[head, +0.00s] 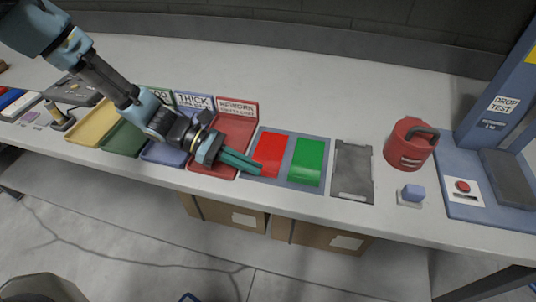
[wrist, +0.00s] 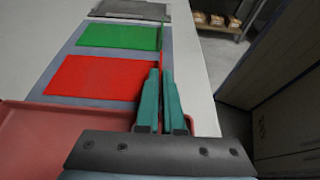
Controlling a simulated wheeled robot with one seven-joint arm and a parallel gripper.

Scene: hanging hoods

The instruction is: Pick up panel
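A flat red panel (head: 271,148) and a flat green panel (head: 308,160) lie side by side on a blue-grey mat (head: 291,185). In the wrist view the red panel (wrist: 95,78) is just left of my fingers and the green panel (wrist: 120,37) lies beyond it. My gripper (head: 256,169) reaches over the red tray to the near left corner of the red panel. Its teal fingers (wrist: 160,72) are close together with a narrow gap. A thin reddish strip shows at the fingertips; I cannot tell whether it is gripped.
A red tray (head: 232,128) marked REWORK lies under my gripper, with blue, green and yellow trays to its left. A dark grey plate (head: 353,171), a red canister (head: 409,144) and a blue drop-test stand (head: 473,185) are to the right. The bench behind is clear.

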